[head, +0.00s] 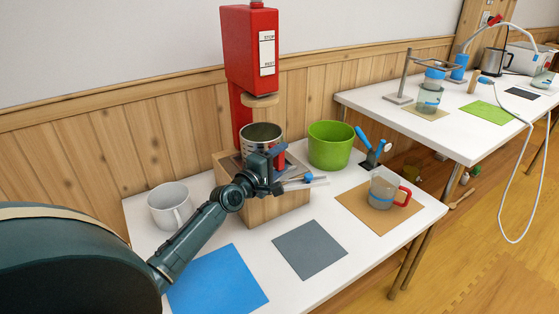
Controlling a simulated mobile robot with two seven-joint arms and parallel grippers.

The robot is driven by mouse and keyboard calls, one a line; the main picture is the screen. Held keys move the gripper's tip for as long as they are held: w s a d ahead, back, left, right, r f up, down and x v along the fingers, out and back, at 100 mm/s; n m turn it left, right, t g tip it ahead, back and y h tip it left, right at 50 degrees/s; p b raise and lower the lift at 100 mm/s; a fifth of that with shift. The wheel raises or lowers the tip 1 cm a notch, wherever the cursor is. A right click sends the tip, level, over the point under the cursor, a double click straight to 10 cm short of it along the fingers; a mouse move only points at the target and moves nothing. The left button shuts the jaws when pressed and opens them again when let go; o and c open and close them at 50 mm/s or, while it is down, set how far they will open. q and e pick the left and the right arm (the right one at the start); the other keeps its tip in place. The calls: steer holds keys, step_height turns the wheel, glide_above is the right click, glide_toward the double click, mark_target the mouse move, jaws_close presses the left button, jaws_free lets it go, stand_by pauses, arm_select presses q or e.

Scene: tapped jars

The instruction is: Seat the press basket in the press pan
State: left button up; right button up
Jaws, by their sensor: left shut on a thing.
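The press basket (261,132) is a silvery, open-topped metal cylinder. It is upright, under the round wooden disc (259,101) of the red press (251,50) and above the wooden block (284,207). My left gripper (277,168) is in front of the basket's near right side and appears shut on it. The gripper hides the basket's lower part and the exact grip. A grey surface, perhaps the press pan (229,166), shows at the block's top; I cannot tell whether the basket touches it. A pale spout with a blue part (308,180) sticks out to the right. My right gripper is not in view.
A green pot (330,145) stands right of the press, a white mug (170,206) left. A clear jug with a red handle (382,190) stands on a tan mat (352,202). Blue (220,283) and grey (309,249) mats lie bare. A second table (455,130) is behind right.

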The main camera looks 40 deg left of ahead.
arm_select(q)
steer(key=shift+f+b, duration=0.3)
steer(key=shift+b, duration=0.15)
steer(key=o, duration=1.3)
steer(key=shift+o, duration=1.2)
steer(key=shift+f, duration=0.3)
steer(key=shift+s+r, duration=0.1)
steer(key=shift+s+p, duration=0.4)
steer(key=shift+s, duration=0.8)
steer(key=shift+s+a+p, duration=0.15)
steer(key=shift+s+p, duration=0.2)
steer(key=shift+s, duration=2.35)
